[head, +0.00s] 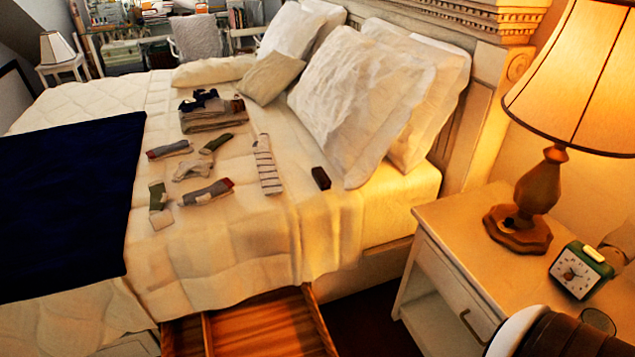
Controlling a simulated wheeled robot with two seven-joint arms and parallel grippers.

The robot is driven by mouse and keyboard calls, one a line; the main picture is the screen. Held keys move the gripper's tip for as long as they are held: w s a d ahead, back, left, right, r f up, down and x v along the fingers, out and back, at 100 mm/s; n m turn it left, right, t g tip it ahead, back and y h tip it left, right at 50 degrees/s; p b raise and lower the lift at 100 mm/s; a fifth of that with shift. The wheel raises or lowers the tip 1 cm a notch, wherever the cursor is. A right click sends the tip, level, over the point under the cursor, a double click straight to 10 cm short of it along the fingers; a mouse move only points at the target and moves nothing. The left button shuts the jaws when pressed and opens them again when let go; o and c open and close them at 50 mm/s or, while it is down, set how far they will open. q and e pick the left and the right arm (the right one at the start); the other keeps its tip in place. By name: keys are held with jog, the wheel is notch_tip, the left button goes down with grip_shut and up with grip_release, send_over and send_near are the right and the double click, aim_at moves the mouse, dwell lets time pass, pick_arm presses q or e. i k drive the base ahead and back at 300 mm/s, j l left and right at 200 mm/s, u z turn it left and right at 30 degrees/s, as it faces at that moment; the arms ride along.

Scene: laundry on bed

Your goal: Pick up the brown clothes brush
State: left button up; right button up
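A small dark brown block, which looks like the clothes brush (320,178), lies on the white bed cover (240,240). It is close to the front edge of the large white pillow (352,100), right of a striped sock (267,166). Its bristles cannot be made out at this size. Neither of my grippers shows in the head view, and nothing is touching the brush.
Several socks (206,192) and a folded stack of cloth (210,118) lie left of the brush. A wooden drawer (262,330) stands open below the bed's edge. The nightstand (450,228) at right holds a lit lamp (540,190) and a green alarm clock (580,270).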

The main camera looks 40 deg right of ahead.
aim_at(323, 181)
jog(key=z, duration=1.45)
